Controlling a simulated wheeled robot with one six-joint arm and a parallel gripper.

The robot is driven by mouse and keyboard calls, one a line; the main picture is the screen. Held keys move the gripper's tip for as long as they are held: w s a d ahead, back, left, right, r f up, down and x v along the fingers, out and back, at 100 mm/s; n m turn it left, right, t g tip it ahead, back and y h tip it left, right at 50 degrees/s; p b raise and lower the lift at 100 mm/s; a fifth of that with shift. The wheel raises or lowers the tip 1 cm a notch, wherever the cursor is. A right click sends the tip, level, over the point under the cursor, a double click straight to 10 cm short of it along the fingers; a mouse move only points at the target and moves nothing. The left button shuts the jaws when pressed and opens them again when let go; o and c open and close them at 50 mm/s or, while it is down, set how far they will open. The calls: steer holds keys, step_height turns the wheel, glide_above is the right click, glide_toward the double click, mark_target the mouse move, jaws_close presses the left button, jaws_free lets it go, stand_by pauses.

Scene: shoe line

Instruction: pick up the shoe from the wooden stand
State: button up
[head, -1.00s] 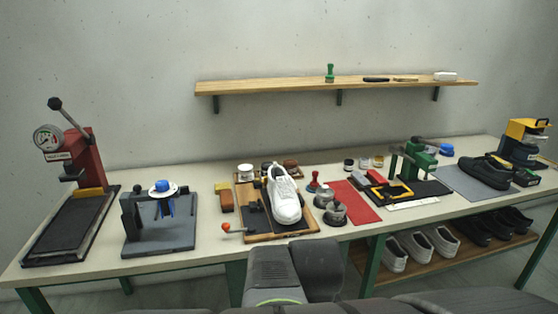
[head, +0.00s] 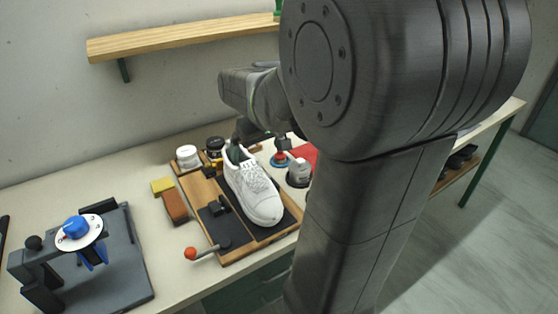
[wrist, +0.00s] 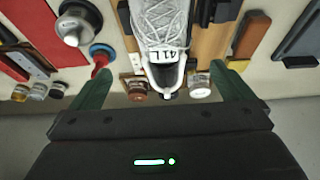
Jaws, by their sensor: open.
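The white lace-up shoe (head: 256,196) rests on the wooden stand (head: 200,190), toe toward the front edge of the table. My gripper (wrist: 161,70) is open at the heel end of the shoe. In the wrist view, its two green fingers are spread on either side of the heel, with a gap on each side. The shoe (wrist: 160,22) shows a "41 L" label in that view. In the head view, my gripper is partly hidden behind my arm, at the back of the shoe. Whether the fingers are at the shoe's height is hard to tell.
A lever with an orange knob (head: 191,253) sticks out from the stand. A brown brush (head: 175,206), jars (head: 188,157) and a metal pot (head: 299,173) stand close by. A grey fixture with a blue knob (head: 75,228) is on the left. A wall shelf (head: 180,36) runs above.

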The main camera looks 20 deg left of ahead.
mark_target(252, 167)
steer(key=x, duration=0.8)
steer(key=shift+f, duration=0.1)
steer(key=shift+s+p+x, duration=0.1)
steer(key=shift+p+x, duration=0.1)
steer(key=shift+x, duration=1.15)
steer(key=shift+s+p+x, duration=0.15)
steer(key=shift+x, duration=1.2)
steer(key=shift+c, duration=0.4)
steer(key=c, duration=1)
